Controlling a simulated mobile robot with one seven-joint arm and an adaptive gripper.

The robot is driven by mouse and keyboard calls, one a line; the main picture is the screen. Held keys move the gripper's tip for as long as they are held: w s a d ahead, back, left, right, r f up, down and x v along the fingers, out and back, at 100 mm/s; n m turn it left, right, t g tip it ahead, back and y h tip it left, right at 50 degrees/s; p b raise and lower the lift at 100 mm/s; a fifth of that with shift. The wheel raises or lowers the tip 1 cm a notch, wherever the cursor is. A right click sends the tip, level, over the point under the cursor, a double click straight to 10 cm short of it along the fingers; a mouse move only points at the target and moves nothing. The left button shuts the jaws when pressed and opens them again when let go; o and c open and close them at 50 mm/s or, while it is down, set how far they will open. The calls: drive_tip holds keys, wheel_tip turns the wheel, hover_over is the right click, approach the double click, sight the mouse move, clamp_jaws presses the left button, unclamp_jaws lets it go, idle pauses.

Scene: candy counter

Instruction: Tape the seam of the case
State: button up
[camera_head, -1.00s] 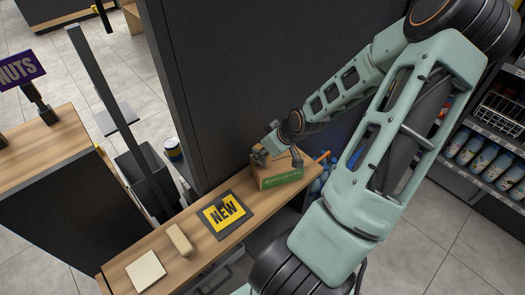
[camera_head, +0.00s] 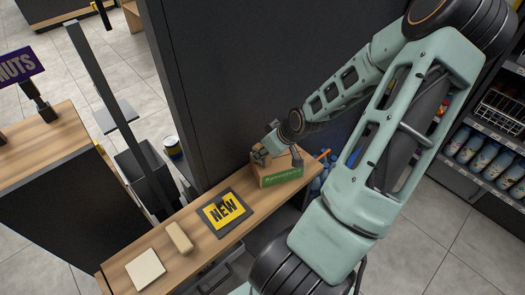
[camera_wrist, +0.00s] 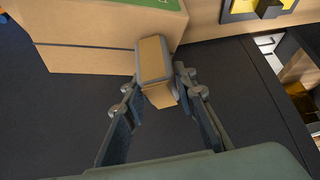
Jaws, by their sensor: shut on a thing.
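The case is a brown cardboard box (camera_head: 281,181) with a green printed band, on the wooden counter against the dark wall. In the wrist view the case (camera_wrist: 95,56) fills the upper left, its green part at the top edge. My gripper (camera_wrist: 160,88) is shut on a small brown tape tool (camera_wrist: 152,60) with a grey rim. The tool overlaps the case's end in that view; I cannot tell whether they touch. In the head view my gripper (camera_head: 262,155) is at the case's upper left edge.
A black mat marked NEW (camera_head: 223,212), a tan block (camera_head: 179,238) and a pale square pad (camera_head: 145,270) lie along the counter (camera_head: 205,255) to the left. The dark wall (camera_head: 235,80) stands close behind. Shelves of bottles (camera_head: 490,160) are at the right.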

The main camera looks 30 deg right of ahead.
drive_tip(key=shift+f, duration=0.25)
drive_tip(key=shift+s+d+r+p, duration=0.1)
drive_tip(key=shift+s+d+p, duration=0.05)
drive_tip(key=shift+d+p, duration=0.45)
drive_tip(key=shift+s+d+r+p, duration=0.1)
drive_tip(key=shift+s+d+p, duration=0.05)
drive_tip(key=shift+d+p, duration=0.45)
drive_tip(key=shift+d, duration=0.25)
drive_tip(key=shift+s+d+p, duration=0.1)
drive_tip(key=shift+d+p, duration=0.05)
drive_tip(key=shift+p, duration=0.25)
drive_tip(key=shift+s+d+f+p, duration=0.15)
drive_tip(key=shift+d+p, duration=0.25)
drive_tip(key=shift+d, duration=0.2)
drive_tip(key=shift+s+d+p, duration=0.15)
drive_tip(key=shift+d+p, duration=0.25)
drive_tip(key=shift+d, duration=0.15)
drive_tip(key=shift+s+d, duration=0.1)
drive_tip(key=shift+d, duration=0.05)
drive_tip(key=shift+d+f, duration=0.1)
drive_tip(key=shift+s+d, duration=0.2)
drive_tip(key=shift+d, duration=0.5)
drive_tip(key=shift+s+d, duration=0.15)
drive_tip(key=shift+d, duration=0.5)
